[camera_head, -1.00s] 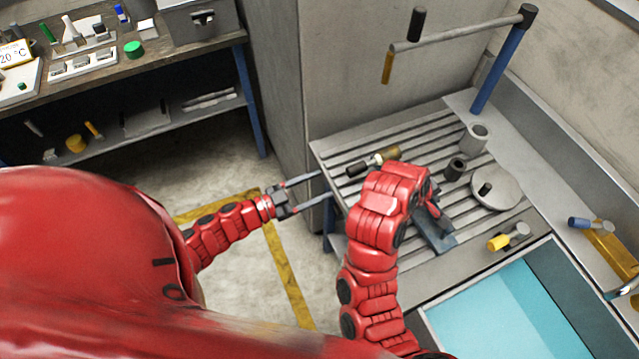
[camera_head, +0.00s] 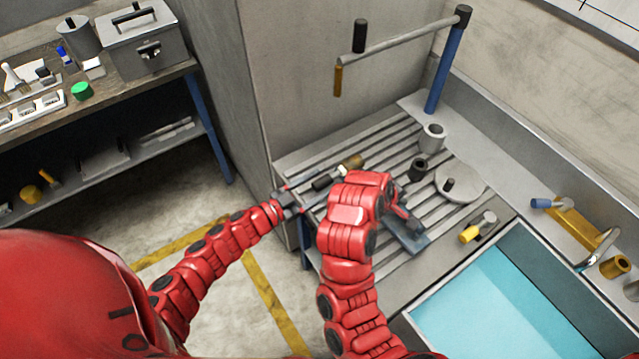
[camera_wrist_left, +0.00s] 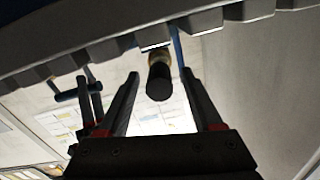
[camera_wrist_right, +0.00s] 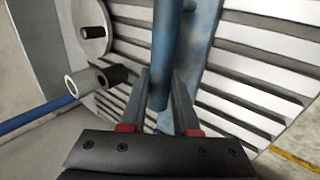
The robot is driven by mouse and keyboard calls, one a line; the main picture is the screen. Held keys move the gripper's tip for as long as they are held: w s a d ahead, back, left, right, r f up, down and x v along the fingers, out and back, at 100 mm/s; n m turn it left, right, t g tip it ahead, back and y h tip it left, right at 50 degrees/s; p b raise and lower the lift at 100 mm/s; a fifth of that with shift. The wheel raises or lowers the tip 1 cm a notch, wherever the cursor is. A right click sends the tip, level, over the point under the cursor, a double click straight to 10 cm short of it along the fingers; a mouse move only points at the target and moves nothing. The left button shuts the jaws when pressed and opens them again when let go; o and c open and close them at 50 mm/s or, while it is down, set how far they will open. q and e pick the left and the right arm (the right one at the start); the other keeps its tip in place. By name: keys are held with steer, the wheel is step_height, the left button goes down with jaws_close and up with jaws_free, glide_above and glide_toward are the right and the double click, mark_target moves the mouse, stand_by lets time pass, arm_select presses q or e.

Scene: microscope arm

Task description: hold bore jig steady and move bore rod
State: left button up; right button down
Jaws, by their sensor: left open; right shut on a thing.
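A rod with a black handle (camera_head: 323,182) and a brass-coloured end (camera_head: 352,161), seemingly the bore rod, lies at the left edge of the slatted rack. My left gripper (camera_head: 333,180) is open, with its fingers on either side of the handle. The left wrist view shows the black handle end (camera_wrist_left: 158,85) between the fingers with gaps on both sides. My right gripper (camera_wrist_right: 164,90) is shut on the upright blue post (camera_wrist_right: 166,50) of a blue-grey plate (camera_head: 410,238), seemingly the bore jig, which rests on the slats. My right arm hides part of it in the head view.
The slatted rack (camera_head: 300,163) also holds a black cylinder (camera_head: 417,169), a grey cup (camera_head: 432,138) and a round disc (camera_head: 472,186). A blue post with a crossbar (camera_head: 400,38) stands behind. A blue basin (camera_head: 490,300) lies at front right.

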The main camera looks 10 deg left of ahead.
arm_select(q)
steer(key=shift+w+d, duration=0.25)
jaws_close()
stand_by(1.4)
